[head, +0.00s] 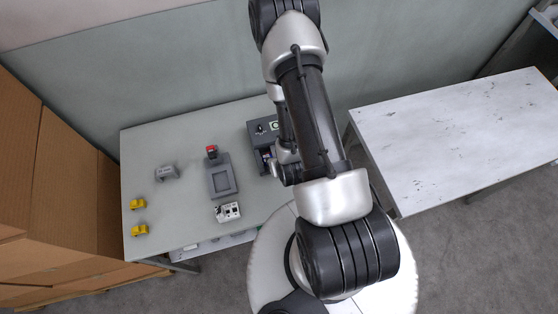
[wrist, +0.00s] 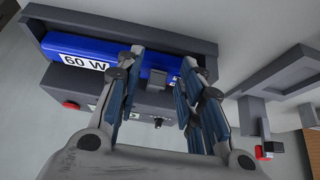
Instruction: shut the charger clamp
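The charger (head: 262,128) is a dark grey box on the left table, partly hidden by my arm in the head view. In the wrist view its box (wrist: 90,98) holds a long blue block marked "60 W" (wrist: 75,50) in its trough. A grey bar-like piece, perhaps the clamp (wrist: 202,72), stands at the right end of the blue block, beside my right fingertip. Whether it is open or shut is unclear. My gripper (wrist: 164,60) is open, its fingers spread over the trough's front edge. I cannot tell whether a finger touches the bar. In the head view my gripper is mostly hidden.
A grey fixture (head: 208,192) with a square recess and red-topped part stands left of the charger. A white block (head: 228,211), a grey block (head: 166,173) and two yellow pieces (head: 138,203) lie nearby. The right table (head: 460,130) is bare. Cardboard boxes (head: 60,190) stand at left.

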